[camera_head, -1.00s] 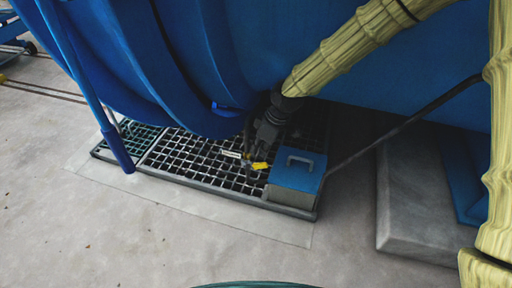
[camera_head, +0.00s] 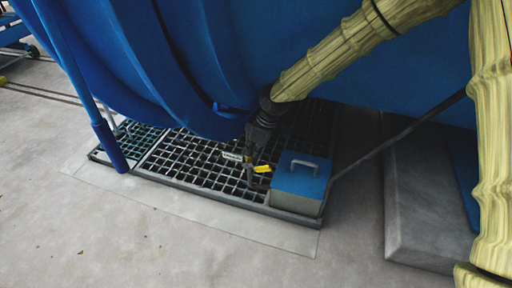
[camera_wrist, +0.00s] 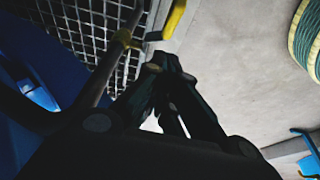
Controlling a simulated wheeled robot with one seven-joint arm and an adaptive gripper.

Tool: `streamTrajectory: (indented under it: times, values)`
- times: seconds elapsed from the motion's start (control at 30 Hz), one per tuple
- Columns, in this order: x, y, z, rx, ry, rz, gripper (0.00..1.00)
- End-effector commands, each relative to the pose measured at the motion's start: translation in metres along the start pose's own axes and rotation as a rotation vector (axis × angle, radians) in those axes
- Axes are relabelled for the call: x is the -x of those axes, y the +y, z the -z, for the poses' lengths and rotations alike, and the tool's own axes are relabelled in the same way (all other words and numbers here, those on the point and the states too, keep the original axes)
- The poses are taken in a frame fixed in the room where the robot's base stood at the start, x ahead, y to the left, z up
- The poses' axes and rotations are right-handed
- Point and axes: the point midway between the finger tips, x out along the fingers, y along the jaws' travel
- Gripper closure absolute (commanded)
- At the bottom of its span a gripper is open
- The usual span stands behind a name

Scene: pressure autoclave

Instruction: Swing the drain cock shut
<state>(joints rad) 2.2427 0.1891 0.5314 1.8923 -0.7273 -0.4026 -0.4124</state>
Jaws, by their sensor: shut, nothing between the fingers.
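The drain cock's yellow lever (camera_head: 262,169) shows low over the floor grating, beside a small white tag (camera_head: 232,156). In the wrist view the yellow lever (camera_wrist: 173,18) is at the top, with a thin dark pipe running down to its left. My gripper (camera_head: 252,152) hangs under the blue vessel, just above and left of the lever in the head view. In the wrist view my gripper (camera_wrist: 164,66) has its dark fingers closed together, with nothing between them. The tips appear close to the lever but apart from it. The cock's body is mostly hidden behind my gripper.
The big blue vessel (camera_head: 130,70) overhangs the grating (camera_head: 190,163). A blue-lidded box with a handle (camera_head: 300,182) stands right of the lever. A grey plinth (camera_head: 420,205) is further right. A green hose coil (camera_wrist: 306,42) lies on the open concrete floor.

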Motion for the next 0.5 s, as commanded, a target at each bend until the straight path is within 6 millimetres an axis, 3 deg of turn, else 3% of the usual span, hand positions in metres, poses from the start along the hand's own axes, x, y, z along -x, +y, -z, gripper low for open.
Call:
streamTrajectory:
  times: [0.2,0.5]
  values:
    - [-0.017,0.0,-0.018,-0.002,0.0,-0.001,1.0]
    - [-0.022,0.001,-0.025,-0.003,0.0,-0.001,1.0]
